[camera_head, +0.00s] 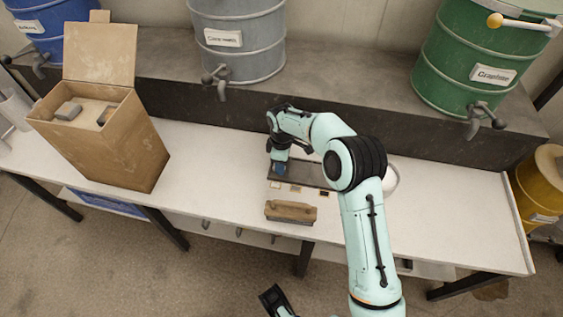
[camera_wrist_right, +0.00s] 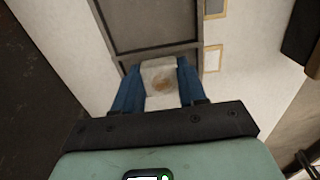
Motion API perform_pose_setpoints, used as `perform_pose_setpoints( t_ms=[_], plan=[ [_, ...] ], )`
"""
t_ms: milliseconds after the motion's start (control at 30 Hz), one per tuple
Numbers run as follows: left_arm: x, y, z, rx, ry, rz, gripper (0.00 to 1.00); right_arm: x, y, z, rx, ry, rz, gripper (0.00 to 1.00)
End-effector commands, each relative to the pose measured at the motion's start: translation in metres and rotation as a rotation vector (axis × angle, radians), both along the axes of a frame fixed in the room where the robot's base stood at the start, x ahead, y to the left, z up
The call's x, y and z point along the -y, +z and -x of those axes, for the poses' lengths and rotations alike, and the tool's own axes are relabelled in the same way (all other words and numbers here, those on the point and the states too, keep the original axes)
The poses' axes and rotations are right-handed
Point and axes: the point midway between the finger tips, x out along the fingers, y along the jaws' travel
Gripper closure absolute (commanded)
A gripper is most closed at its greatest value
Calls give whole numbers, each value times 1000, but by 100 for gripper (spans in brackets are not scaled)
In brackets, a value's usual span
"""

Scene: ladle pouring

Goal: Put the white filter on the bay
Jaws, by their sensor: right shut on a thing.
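The white filter (camera_wrist_right: 161,76), a pale square piece with a brownish round mark, sits between the blue fingers of my right gripper (camera_wrist_right: 160,66), which is shut on it. In the head view my right gripper (camera_head: 279,167) points down at the left end of the dark grey bay (camera_head: 312,174) on the table. In the right wrist view the filter is at the near edge of the bay (camera_wrist_right: 150,28); I cannot tell whether it touches. The filter cannot be made out in the head view. Part of my left gripper (camera_head: 276,299) shows at the bottom edge, its opening unclear.
A brown wooden block (camera_head: 290,211) lies in front of the bay, with small framed labels between. An open cardboard box (camera_head: 105,140) stands at left. Grey (camera_head: 238,45) and green (camera_head: 470,60) barrels with taps stand on the shelf behind. The table's right side is mostly clear.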

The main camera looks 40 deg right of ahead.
Motion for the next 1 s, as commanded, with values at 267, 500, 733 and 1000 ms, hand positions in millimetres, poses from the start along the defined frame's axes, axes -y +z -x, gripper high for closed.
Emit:
perform_pose_setpoints(
  t_ms=[267, 500, 733, 1000],
  plan=[
    [-1, -1, -2, 5, 2, -2, 57, 0, -4, 0, 0, 0, 0, 34],
    [-1, -1, -1, 4, 1, -2, 57, 0, -2, 0, 0, 0, 0, 34],
    [5, 8, 9, -22, -10, 11, 57, 0, 29, -1, 6, 1, 1, 34],
    [15, 23, 29, -76, -32, 38, 57, 0, 87, -1, 4, 1, 0, 34]
  ],
)
